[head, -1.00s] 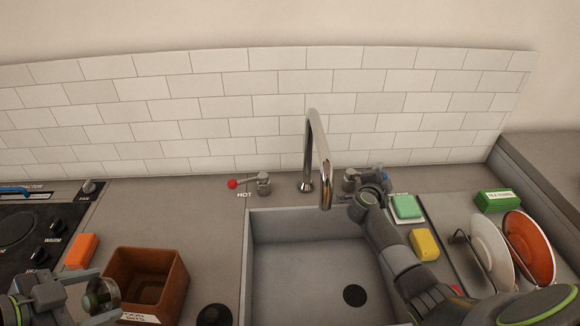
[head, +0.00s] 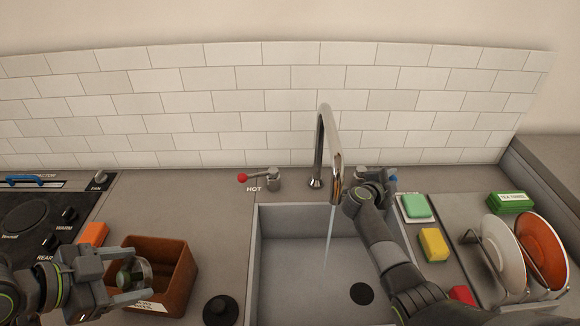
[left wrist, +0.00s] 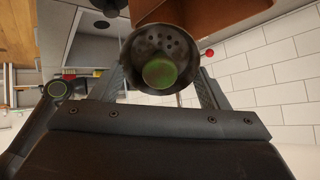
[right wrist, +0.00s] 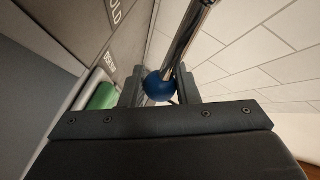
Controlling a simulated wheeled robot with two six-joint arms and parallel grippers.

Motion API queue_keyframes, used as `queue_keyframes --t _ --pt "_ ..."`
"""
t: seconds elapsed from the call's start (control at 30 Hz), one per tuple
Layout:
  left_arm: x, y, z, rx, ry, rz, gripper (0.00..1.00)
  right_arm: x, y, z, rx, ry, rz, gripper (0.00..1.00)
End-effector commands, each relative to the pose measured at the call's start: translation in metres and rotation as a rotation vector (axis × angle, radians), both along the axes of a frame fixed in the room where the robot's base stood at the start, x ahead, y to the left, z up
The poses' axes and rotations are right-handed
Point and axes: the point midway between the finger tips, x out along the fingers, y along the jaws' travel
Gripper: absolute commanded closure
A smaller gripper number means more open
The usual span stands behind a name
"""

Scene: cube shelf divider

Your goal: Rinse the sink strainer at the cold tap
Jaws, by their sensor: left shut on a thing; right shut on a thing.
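My left gripper (head: 112,276) is shut on the sink strainer (head: 143,272), holding it in front of the brown bin, left of the sink. In the left wrist view the strainer (left wrist: 150,42) is a dark round cup with holes, and a green lump (left wrist: 160,72) sits in it. My right gripper (head: 384,184) is shut on the cold tap's lever, whose blue knob (right wrist: 158,86) shows between the fingers in the right wrist view. The chrome spout (head: 325,140) runs a thin stream of water (head: 328,235) into the grey sink (head: 290,217).
The brown bin (head: 178,290) stands left of the sink, near a black round object (head: 220,309) and an orange block (head: 94,233). The red-knobbed hot tap (head: 272,178) is behind. A yellow sponge (head: 433,244) and racked plates (head: 503,258) stand right. My right forearm crosses the sink's right side.

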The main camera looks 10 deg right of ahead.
Motion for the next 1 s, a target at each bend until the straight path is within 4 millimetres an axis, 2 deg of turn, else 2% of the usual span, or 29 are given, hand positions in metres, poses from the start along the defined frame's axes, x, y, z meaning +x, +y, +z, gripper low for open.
queue_keyframes --t 0.1,0.4,0.43,0.57,0.87,1.0 --pt "0.0 0.0 -0.003 0.0 0.0 0.0 0.68 0.005 0.01 -0.001 0.0 0.001 -0.012 1.0" --pt "0.0 0.0 -0.003 0.0 0.0 0.0 0.68 0.005 0.011 0.0 -0.001 0.002 -0.015 1.0" --pt "0.0 0.0 -0.003 0.0 0.0 0.0 0.68 0.005 0.011 0.0 -0.001 0.002 -0.015 0.68" --pt "0.0 0.0 -0.003 0.0 0.0 0.0 0.68 0.005 0.011 0.0 -0.001 0.002 -0.014 0.51" --pt "0.0 0.0 -0.003 0.0 0.0 0.0 0.68 0.005 0.012 0.0 -0.001 0.001 -0.014 0.51" --pt "0.0 0.0 -0.003 0.0 0.0 0.0 0.68 0.0 0.02 0.001 0.0 0.0 -0.011 0.51"
